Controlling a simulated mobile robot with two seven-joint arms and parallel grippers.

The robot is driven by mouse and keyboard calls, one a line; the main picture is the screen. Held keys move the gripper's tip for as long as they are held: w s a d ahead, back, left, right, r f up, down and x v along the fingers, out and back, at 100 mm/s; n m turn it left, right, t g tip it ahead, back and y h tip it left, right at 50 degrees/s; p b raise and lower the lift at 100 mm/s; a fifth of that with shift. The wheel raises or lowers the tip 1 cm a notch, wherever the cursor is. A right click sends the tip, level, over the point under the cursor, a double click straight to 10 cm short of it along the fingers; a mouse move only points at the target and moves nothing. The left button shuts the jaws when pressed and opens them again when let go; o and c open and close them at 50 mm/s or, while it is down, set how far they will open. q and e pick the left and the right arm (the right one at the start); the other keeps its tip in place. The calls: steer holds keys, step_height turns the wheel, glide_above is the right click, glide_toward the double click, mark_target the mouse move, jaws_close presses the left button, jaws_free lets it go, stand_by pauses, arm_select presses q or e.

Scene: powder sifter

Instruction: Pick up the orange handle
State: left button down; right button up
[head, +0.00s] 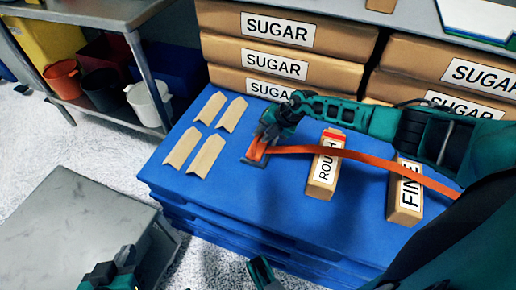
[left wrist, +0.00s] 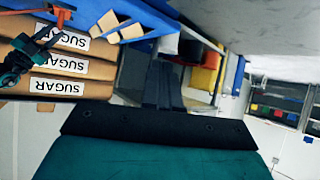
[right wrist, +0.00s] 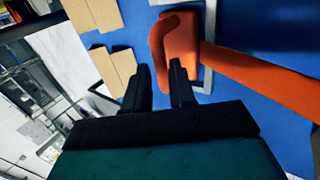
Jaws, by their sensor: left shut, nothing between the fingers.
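The orange handle (right wrist: 180,45) is a thick bent grip with a long flat orange strap, beside a grey metal frame. In the head view the handle (head: 257,150) is at the middle of the blue pallet, partly hidden by my right gripper (head: 262,140). In the right wrist view my right gripper (right wrist: 158,68) has its fingers apart. One fingertip overlaps the handle; the handle's left bar shows between the fingers, with no clear grip. My left gripper (left wrist: 164,62) is shut and empty, away from the handle, which shows small in the left wrist view (left wrist: 61,15).
Several tan paper pieces (head: 207,155) lie left of the handle. ROUGH (head: 325,165) and FINE (head: 406,190) bags stand right, with the strap crossing them. Stacked sugar bags (head: 285,70) line the back. A metal shelf (head: 140,60) with buckets and a grey box (head: 70,225) are left.

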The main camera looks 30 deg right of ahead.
mark_target(259, 137)
steer(key=b+x, duration=0.1)
steer(key=x, duration=0.2)
steer(key=shift+a+f+b, duration=0.1)
steer(key=shift+f+b, duration=0.05)
steer(key=shift+b, duration=0.15)
jaws_close()
